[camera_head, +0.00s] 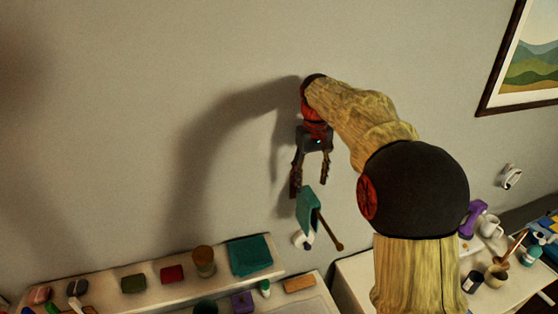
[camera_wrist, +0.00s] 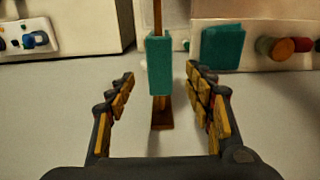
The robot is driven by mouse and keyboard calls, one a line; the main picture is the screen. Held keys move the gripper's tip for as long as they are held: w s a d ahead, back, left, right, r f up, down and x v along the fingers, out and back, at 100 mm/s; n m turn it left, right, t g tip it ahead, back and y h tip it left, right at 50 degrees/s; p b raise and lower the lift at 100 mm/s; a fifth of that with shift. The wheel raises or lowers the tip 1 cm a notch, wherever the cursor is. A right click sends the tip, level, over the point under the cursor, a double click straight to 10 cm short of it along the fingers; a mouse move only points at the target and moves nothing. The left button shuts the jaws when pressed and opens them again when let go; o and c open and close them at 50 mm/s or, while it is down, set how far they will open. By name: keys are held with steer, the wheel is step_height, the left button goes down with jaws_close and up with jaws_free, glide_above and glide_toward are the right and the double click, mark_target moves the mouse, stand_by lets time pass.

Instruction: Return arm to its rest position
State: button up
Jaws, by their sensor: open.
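My gripper (camera_head: 310,186) is open, with its fingers pointing down in front of the wall in the head view. A teal block-like thing (camera_head: 306,208) with a brown stick (camera_head: 327,230) is just below the fingertips. In the wrist view my gripper (camera_wrist: 160,74) has its two fingers spread apart. The teal thing (camera_wrist: 159,66) appears between and beyond the tips, with the brown stick (camera_wrist: 157,15) above it and a brown end below. Nothing is clamped between the fingers. I cannot tell what holds the teal thing up.
A shelf (camera_head: 150,282) at lower left bears a teal folded cloth (camera_head: 250,255), a brown jar (camera_head: 203,261) and small coloured items. A table (camera_head: 360,277) at right carries a white mug (camera_head: 491,226) and other items. A framed picture (camera_head: 530,60) hangs upper right. The upper left wall is bare.

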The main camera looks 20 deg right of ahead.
steer(key=s+a+f+t+b, duration=0.2)
steer(key=s+a+f+b, duration=0.2)
steer(key=s+f+b, duration=0.4)
steer(key=s+a+f+t+b, duration=0.1)
steer(key=s+a+f+b, duration=0.3)
steer(key=s+f+b, duration=0.5)
steer(key=s+a+f+t+b, duration=0.2)
steer(key=s+a+f+b, duration=0.2)
steer(key=s+f+b, duration=0.5)
steer(key=s+f, duration=0.2)
steer(key=s, duration=0.3)
steer(key=shift+s+a+t, duration=0.3)
steer(key=shift+s+a, duration=0.05)
steer(key=shift+c, duration=1.2)
